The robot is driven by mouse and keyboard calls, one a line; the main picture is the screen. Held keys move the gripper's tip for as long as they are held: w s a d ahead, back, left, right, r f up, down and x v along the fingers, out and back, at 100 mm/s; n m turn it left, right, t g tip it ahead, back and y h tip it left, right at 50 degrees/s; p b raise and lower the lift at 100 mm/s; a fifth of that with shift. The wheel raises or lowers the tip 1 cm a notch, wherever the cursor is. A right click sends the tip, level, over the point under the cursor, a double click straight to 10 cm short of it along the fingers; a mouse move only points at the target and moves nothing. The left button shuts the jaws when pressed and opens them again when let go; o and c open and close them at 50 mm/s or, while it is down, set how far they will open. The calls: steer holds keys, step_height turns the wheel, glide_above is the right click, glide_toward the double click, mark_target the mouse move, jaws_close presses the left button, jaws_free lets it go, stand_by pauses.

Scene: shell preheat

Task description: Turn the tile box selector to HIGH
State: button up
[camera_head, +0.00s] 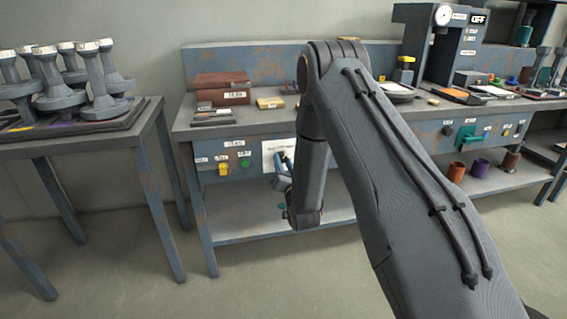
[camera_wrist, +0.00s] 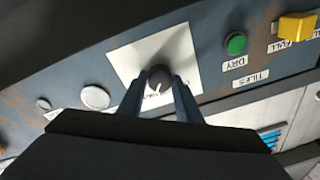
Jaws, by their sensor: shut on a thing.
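The selector is a dark round knob with a light pointer mark (camera_wrist: 159,78) on a white plate (camera_wrist: 126,62) on the blue-grey front panel. My gripper (camera_wrist: 160,90) is shut on the knob, with a blue-grey finger on either side of it. The lettering on the plate is too small or too hidden to read, so I cannot tell the knob's setting. In the head view the white plate (camera_head: 268,150) shows on the bench front, and my gripper (camera_head: 284,166) is at it, partly hidden by my arm.
A green button (camera_wrist: 236,43) over a DRY label and a yellow switch (camera_wrist: 297,26) by a FULL label share the panel. A TILES label (camera_wrist: 250,79) is below. A brown box (camera_head: 222,88) sits on the bench top. A side table (camera_head: 75,146) with grey pieces stands left.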

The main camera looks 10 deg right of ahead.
steer(key=shift+m, duration=0.7)
steer(key=o, duration=1)
steer(key=shift+o, duration=0.2)
steer(key=shift+s, duration=0.1)
steer(key=s, duration=0.7)
steer(key=shift+s+f+p, duration=0.25)
steer(key=shift+f+p, duration=0.15)
steer(key=shift+f, duration=0.05)
